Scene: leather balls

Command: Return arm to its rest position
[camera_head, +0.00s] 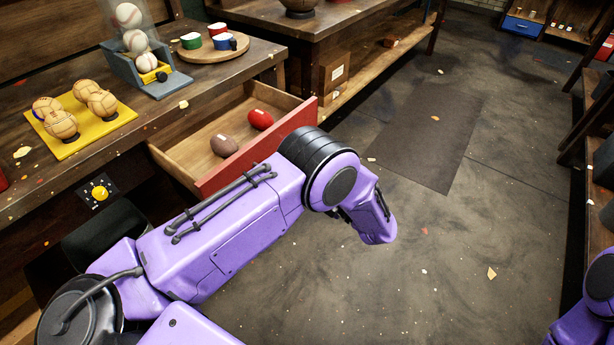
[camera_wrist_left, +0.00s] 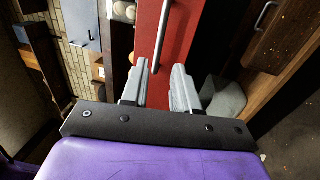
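My left arm reaches in from the lower left in the head view, and its wrist (camera_head: 375,215) bends down over the floor, right of the open drawer. Its fingers are mostly hidden there. In the left wrist view my left gripper (camera_wrist_left: 158,88) has its two grey fingers spread apart with nothing between them. The drawer's red front (camera_head: 258,150) also shows beyond the fingers in the left wrist view (camera_wrist_left: 182,40), with its metal handle (camera_wrist_left: 160,32). Only a purple piece of my right arm (camera_head: 590,312) shows at the right edge; its gripper is out of view.
The drawer holds a brown ball (camera_head: 223,146) and a red ball (camera_head: 260,119). The bench above carries a yellow tray (camera_head: 108,124) of leather balls, a baseball dispenser (camera_head: 150,80) and a round board (camera_head: 200,54) with cups. The floor (camera_head: 440,255) to the right is open.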

